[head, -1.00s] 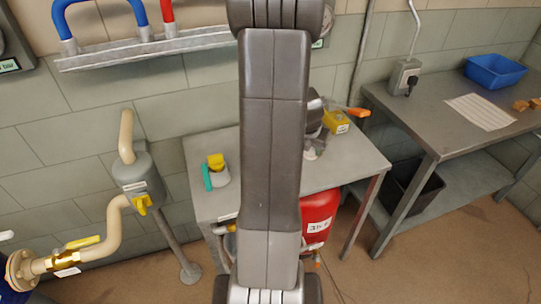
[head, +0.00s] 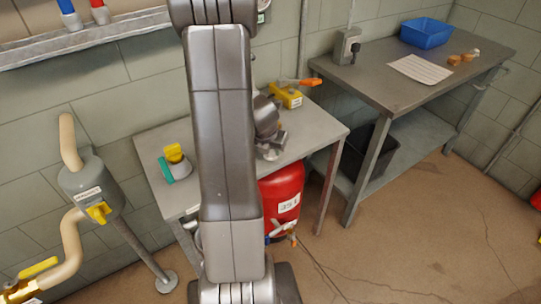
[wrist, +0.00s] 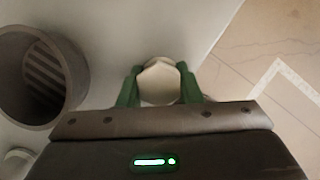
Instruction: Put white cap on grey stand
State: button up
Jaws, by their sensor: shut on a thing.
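A white cap (wrist: 159,82) with a six-sided outline sits between the green fingers of my gripper (wrist: 160,88) in the wrist view. The fingers are shut on it from both sides. A round grey hollow thing (wrist: 70,68) with a ribbed inside stands at the left of the wrist view, apart from the cap; I cannot tell if it is the grey stand. In the head view my gripper is over the small grey table (head: 312,130), mostly hidden by my arm, and the cap cannot be made out there.
A yellow-topped piece with a teal part (head: 175,160) is on the table's left side. A yellow box (head: 288,97) with an orange handle is at its back. A red tank (head: 283,190) is below. A workbench (head: 400,100) with a blue bin (head: 427,33) stands right.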

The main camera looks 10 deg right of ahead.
jog(key=shift+f, duration=0.6)
jog(key=shift+f, duration=0.1)
jog(key=o, duration=1)
jog(key=shift+c, duration=0.2)
jog(key=shift+r, duration=0.4)
jog(key=p+v, duration=0.5)
jog(key=v, duration=0.6)
jog(key=shift+s+r, duration=0.15)
jog(key=shift+r, duration=0.1)
